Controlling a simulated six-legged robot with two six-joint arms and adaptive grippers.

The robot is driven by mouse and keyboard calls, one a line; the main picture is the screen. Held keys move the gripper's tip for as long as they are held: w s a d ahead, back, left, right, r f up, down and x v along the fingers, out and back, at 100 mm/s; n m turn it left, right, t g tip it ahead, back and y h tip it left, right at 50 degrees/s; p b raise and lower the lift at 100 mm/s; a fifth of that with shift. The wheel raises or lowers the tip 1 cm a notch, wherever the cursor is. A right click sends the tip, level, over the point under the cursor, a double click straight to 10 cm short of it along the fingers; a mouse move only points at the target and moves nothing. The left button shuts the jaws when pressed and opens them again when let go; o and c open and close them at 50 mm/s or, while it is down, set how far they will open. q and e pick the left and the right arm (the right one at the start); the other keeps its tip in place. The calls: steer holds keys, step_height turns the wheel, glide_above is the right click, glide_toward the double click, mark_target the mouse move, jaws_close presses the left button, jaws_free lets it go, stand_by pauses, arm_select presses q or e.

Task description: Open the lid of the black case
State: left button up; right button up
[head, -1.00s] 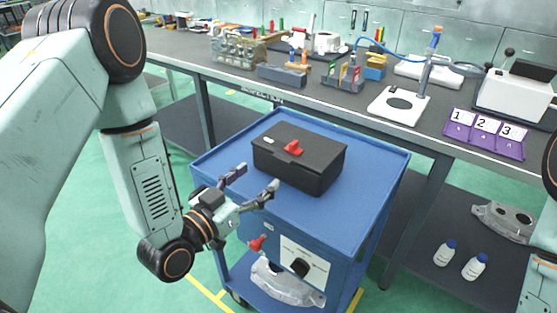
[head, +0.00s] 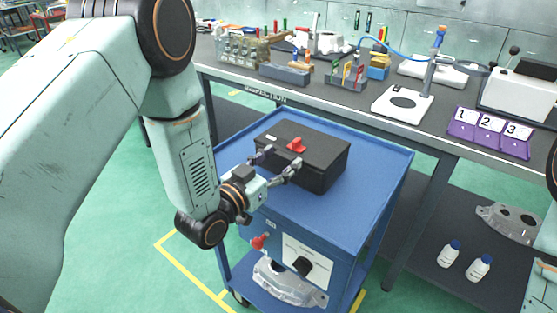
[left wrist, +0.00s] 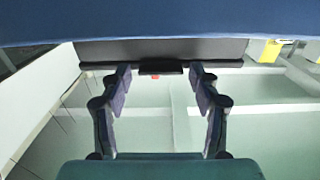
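The black case (head: 318,174) stands on the blue cart top with its lid (head: 310,141) shut. A red handle-like piece (head: 296,145) sits on the lid. My left gripper (head: 277,162) is open and empty, at the near left side of the case, its fingers pointing towards it. In the left wrist view the case (left wrist: 200,48) appears upside down, with a dark tab (left wrist: 163,67) at its lid edge between the open fingers (left wrist: 160,76). I cannot tell whether a fingertip touches the case. My right gripper is out of view.
The blue cart (head: 372,180) has free top around the case. A grey workbench (head: 350,103) with tools and purple numbered holders (head: 488,132) stands behind it. Two white bottles (head: 464,260) stand on the bench's lower shelf.

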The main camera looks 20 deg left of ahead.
arm_select(q)
steer(key=shift+s+a, duration=0.15)
steer(key=shift+a, duration=0.05)
steer(key=shift+c, duration=1.3)
steer(key=shift+d, duration=0.15)
steer(key=c, duration=0.5)
jaws_close()
